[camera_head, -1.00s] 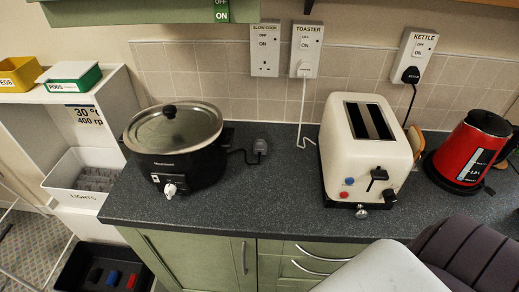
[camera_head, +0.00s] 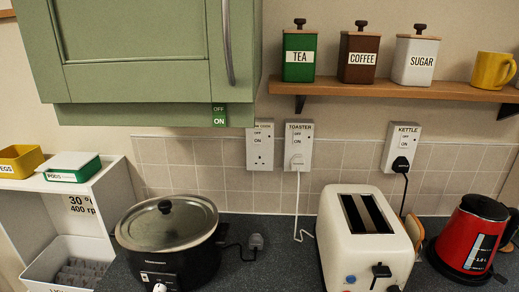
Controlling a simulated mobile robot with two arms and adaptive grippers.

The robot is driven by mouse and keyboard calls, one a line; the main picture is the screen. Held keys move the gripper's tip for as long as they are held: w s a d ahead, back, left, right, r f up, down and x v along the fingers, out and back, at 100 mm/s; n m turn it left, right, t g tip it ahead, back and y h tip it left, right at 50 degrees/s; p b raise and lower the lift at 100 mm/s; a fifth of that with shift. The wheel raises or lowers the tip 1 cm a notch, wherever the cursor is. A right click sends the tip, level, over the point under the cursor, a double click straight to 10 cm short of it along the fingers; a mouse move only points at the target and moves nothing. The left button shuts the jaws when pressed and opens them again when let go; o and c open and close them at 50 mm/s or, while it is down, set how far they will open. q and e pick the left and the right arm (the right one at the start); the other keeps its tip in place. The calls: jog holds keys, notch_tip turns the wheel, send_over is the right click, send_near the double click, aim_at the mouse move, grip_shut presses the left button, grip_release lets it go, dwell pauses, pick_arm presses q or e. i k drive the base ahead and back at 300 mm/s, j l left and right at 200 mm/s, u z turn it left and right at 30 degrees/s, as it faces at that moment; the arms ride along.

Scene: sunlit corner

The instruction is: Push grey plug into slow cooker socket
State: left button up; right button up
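The grey plug (camera_head: 256,242) lies on the dark worktop just right of the slow cooker (camera_head: 168,240), joined to it by a short dark cord. The slow cooker is black with a glass lid. The slow cooker socket (camera_head: 260,152) is a white wall plate on the tiles above the plug; its holes are empty. Neither of my grippers is in view.
The toaster socket (camera_head: 298,150) holds a white plug, and the kettle socket (camera_head: 401,150) holds a black one. A cream toaster (camera_head: 361,232) and a red kettle (camera_head: 470,238) stand to the right. A green cabinet (camera_head: 150,60) and a shelf (camera_head: 400,93) with canisters overhang the wall.

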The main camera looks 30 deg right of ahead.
aim_at(255, 241)
jog(key=j+z, duration=0.4)
jog(key=j, duration=0.15)
jog(key=j+z, duration=0.45)
jog(key=k+j+z, duration=0.2)
jog(key=j+z, duration=0.2)
jog(key=j, duration=0.2)
